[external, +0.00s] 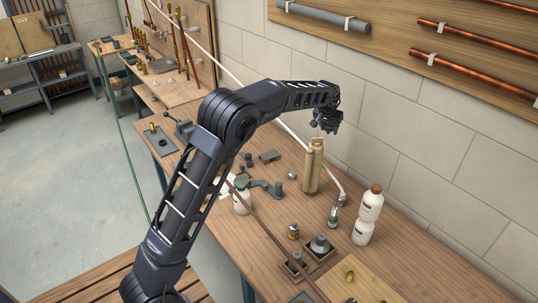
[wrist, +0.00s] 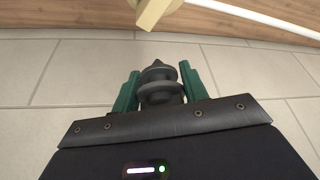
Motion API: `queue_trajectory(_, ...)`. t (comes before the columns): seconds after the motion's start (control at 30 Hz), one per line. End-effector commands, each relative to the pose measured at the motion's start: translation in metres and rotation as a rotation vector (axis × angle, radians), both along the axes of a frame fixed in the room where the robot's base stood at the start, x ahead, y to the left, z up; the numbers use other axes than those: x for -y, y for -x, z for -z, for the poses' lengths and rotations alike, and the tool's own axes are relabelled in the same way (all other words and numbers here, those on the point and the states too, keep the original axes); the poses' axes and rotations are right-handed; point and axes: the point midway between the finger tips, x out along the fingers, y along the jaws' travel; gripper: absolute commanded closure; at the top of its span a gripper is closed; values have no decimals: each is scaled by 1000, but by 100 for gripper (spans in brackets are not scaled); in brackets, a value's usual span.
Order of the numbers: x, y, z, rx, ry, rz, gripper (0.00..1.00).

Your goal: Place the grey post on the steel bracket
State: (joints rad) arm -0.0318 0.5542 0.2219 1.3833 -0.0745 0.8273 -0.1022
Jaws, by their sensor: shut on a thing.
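My gripper (external: 327,122) is raised above the back of the bench near the wall. In the wrist view its two green fingers (wrist: 160,72) are shut on a dark grey, stepped round piece, which looks like the grey post (wrist: 161,90). The post's far end is hidden from me. A grey-green angled piece with rounded ends (external: 264,186) lies on the bench, left of and below the gripper, and a small grey block (external: 270,156) lies behind it. I cannot tell for certain which is the steel bracket. The held post is apart from both.
Tall tan cylinders (external: 313,168) stand just below my gripper. Metal fittings on square bases (external: 319,245) are in front.

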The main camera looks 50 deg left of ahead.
Motion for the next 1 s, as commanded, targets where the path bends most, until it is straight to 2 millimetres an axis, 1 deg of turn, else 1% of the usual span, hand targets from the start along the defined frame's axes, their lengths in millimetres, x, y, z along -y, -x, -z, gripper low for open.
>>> queue_trajectory(0.03, -26, 3, 1, 0, 0, -26, 80)
queue_trajectory(0.07, -39, 5, 1, -1, 0, -38, 80)
queue_trajectory(0.1, -57, 8, 1, -1, 0, -54, 80)
queue_trajectory(0.17, -83, 12, 1, -1, -1, -79, 80)
queue_trajectory(0.2, -100, 16, 1, 1, 0, -96, 80)
queue_trajectory(0.27, -125, 22, 0, 1, 0, -122, 80)
queue_trajectory(0.3, -143, 27, 1, 1, 1, -139, 80)
queue_trajectory(0.37, -168, 34, 1, 1, 0, -164, 80)
queue_trajectory(0.4, -184, 39, 1, 2, 1, -179, 80)
queue_trajectory(0.5, -221, 52, 1, 1, 1, -215, 80)
queue_trajectory(0.6, -249, 63, 1, 0, 2, -243, 80)
queue_trajectory(0.7, -270, 72, 1, 1, 2, -264, 80)
queue_trajectory(0.8, -287, 80, 1, 2, 1, -282, 80)
queue_trajectory(0.87, -296, 84, 1, 2, 2, -291, 80)
queue_trajectory(0.9, -293, 83, 11, -1, 3, -289, 80)
queue_trajectory(1.0, -292, 83, 25, 0, 3, -288, 80)
